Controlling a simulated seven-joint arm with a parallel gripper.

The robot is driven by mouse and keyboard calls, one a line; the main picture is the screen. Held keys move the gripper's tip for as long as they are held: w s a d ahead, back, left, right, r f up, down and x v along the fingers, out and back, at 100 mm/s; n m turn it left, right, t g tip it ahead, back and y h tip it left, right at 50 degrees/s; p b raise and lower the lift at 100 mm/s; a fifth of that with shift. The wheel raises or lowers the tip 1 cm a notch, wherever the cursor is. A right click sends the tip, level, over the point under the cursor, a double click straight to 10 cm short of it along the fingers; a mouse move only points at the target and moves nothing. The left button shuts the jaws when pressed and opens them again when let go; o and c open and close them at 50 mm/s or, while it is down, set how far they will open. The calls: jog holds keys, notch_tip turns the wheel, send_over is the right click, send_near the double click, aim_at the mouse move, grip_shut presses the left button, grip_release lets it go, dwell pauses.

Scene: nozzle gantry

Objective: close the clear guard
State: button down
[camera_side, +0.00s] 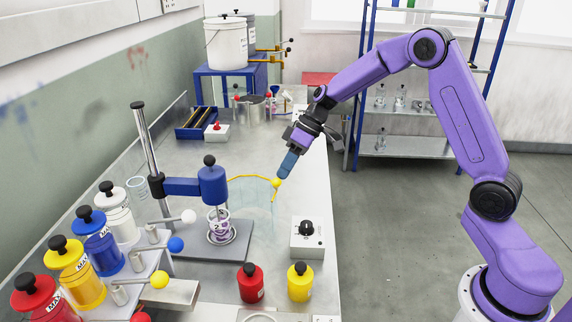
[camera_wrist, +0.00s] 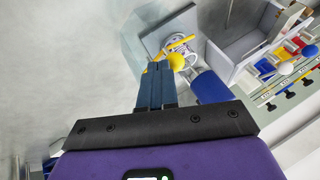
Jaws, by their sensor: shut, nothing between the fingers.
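The clear guard (camera_side: 258,205) is a faint see-through panel with a yellow rim, to the right of the blue nozzle head (camera_side: 213,185). Its yellow ball knob (camera_side: 277,183) is at the rim's right corner. The knob also shows in the wrist view (camera_wrist: 176,61), just beyond my fingertips. My gripper (camera_side: 284,174) is shut and empty, its blue fingers pointing down at the knob. The fingertips are at or very near the knob; I cannot tell whether they touch. A clear cup marked 2 (camera_side: 218,226) stands under the nozzle on a grey base plate (camera_side: 233,249).
A box with a black knob (camera_side: 307,240), a red bottle (camera_side: 251,284) and a yellow bottle (camera_side: 300,282) stand in front. Coloured MAX canisters (camera_side: 88,280) with ball-ended levers fill the left. A blue tray (camera_side: 196,123) lies behind. The bench right of the guard is clear.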

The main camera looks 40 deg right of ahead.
jog(key=s+a+m+t+h, duration=0.1)
jog(key=s+a+m+t, duration=0.2)
jog(key=a, duration=1.3)
jog(key=shift+s+a+m+h, duration=0.4)
jog(key=shift+s+m, duration=0.25)
jog(key=shift+m, duration=1.15)
jog(key=shift+a, duration=0.1)
jog(key=shift+s+d+r, duration=2.75)
jog(key=shift+s+r, duration=1)
jog(key=shift+r, duration=0.75)
jog(key=s+d+f+n+g+h, duration=0.2)
jog(key=s+d+n, duration=0.4)
jog(key=s, duration=0.6)
jog(key=s+d+f+n+g+h, duration=0.2)
jog(key=s+d+n, duration=0.4)
jog(key=s, duration=0.6)
jog(key=shift+s+f+n, duration=0.25)
jog(key=shift+f+n, duration=0.05)
jog(key=shift+f, duration=0.1)
